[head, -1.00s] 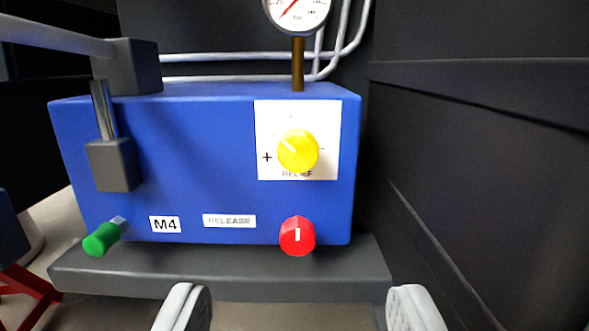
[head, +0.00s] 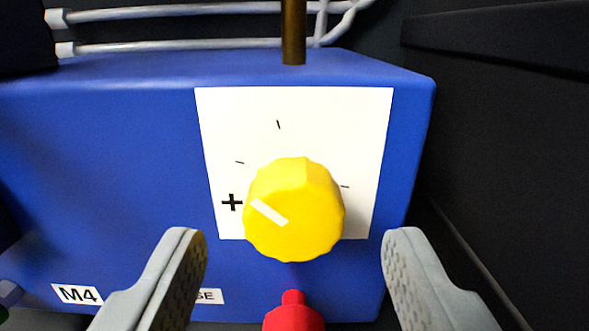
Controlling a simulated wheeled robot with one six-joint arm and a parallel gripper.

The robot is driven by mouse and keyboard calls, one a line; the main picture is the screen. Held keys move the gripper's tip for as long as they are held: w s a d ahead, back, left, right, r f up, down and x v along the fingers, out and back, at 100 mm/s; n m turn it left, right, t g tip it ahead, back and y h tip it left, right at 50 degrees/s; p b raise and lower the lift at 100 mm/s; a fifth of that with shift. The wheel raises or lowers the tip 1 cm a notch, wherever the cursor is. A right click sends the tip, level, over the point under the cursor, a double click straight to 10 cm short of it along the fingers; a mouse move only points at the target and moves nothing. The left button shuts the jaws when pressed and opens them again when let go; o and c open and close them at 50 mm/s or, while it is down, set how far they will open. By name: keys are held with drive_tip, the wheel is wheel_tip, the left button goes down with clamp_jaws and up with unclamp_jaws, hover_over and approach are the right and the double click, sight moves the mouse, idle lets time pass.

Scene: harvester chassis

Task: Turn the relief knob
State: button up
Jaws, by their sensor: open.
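The yellow relief knob (head: 296,208) sits on a white scale plate (head: 340,110) on the blue block (head: 120,160). Its white pointer mark (head: 269,212) points to the upper left, near the plus sign. The knob hides the lower part of the plate and the RELIEF label. My gripper (head: 295,255) is open and empty. Its two grey fingers stand left and right of the knob and a little lower in the picture, with clear gaps. No contact with the knob shows.
A red knob (head: 293,315) shows at the bottom edge, below the yellow one. The brown gauge stem (head: 293,32) rises behind the block. Grey pipes (head: 180,46) run along the back. A dark wall (head: 500,150) stands close on the right.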

sight(294, 210)
drive_tip(key=shift+w, duration=1.35)
drive_tip(key=c, duration=1)
